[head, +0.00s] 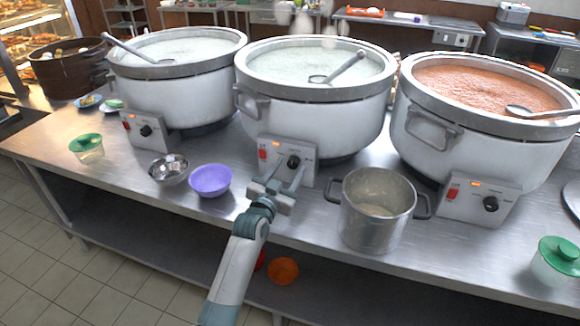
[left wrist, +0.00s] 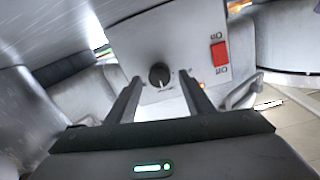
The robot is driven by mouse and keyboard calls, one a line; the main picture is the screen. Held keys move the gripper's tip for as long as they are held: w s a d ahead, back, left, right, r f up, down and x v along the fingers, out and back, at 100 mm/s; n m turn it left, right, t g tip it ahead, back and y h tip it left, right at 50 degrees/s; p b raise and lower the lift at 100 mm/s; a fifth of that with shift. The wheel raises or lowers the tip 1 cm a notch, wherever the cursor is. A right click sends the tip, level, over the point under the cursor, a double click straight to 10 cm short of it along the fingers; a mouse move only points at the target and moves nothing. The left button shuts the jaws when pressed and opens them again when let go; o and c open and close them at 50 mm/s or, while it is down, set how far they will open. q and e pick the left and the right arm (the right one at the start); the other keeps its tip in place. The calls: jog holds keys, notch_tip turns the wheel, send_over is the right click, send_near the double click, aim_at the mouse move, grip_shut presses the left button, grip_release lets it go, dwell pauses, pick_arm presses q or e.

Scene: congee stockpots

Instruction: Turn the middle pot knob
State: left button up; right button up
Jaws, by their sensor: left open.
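The middle pot (head: 315,105) is a large white stockpot with a pale congee inside and a ladle on its rim. Its control box (head: 305,153) faces me, with a red switch and a black round knob (head: 293,161). My left gripper (head: 281,176) is open in front of the box, with its fingers pointing at the knob. In the left wrist view the knob (left wrist: 159,75) shows between and beyond the two open fingertips (left wrist: 162,84). I cannot tell whether the fingers touch it. My right gripper is not in view.
A purple bowl (head: 210,180) and a metal bowl (head: 168,170) stand left of my gripper. A steel saucepan (head: 377,208) stands close on its right. The left pot (head: 180,90) and right pot (head: 470,140) flank the middle one on the steel table (head: 125,175).

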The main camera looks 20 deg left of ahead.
pick_arm(q)
jog(key=shift+w, duration=0.45)
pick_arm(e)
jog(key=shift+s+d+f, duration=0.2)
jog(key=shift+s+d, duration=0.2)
pick_arm(q)
jog(key=c, duration=1)
jog(key=shift+c, duration=0.2)
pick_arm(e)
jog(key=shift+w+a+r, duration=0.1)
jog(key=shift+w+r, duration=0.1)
